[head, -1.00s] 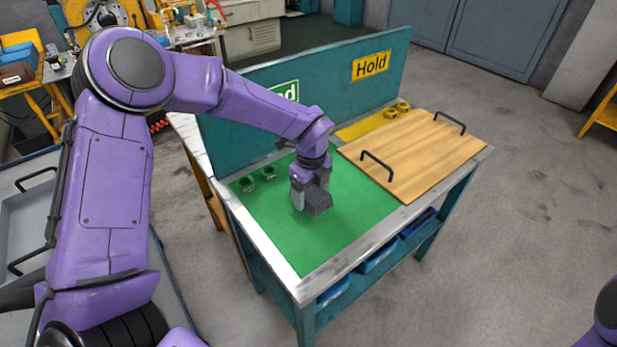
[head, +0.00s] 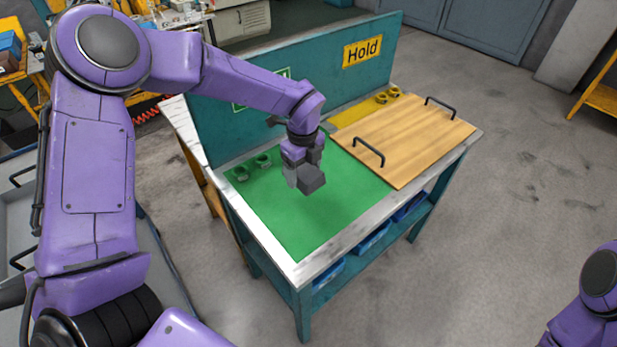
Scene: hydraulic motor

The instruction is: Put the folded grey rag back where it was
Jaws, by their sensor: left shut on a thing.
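My left gripper (head: 303,175) is over the green area (head: 310,222) of the bench top, its fingers pointing down. It is shut on a dark grey, block-like thing (head: 313,182), which looks like the folded grey rag. The thing appears to be held above the green surface; the exact gap cannot be told. The fingers partly hide it. My right gripper is out of view; only part of my right arm shows at the lower right.
A wooden board (head: 415,135) with two black handles covers much of the bench's right half. Small green rings (head: 264,161) and yellow rings (head: 382,98) stand along the back. A teal back panel with a Hold sign (head: 362,50) rises behind. The front green area is clear.

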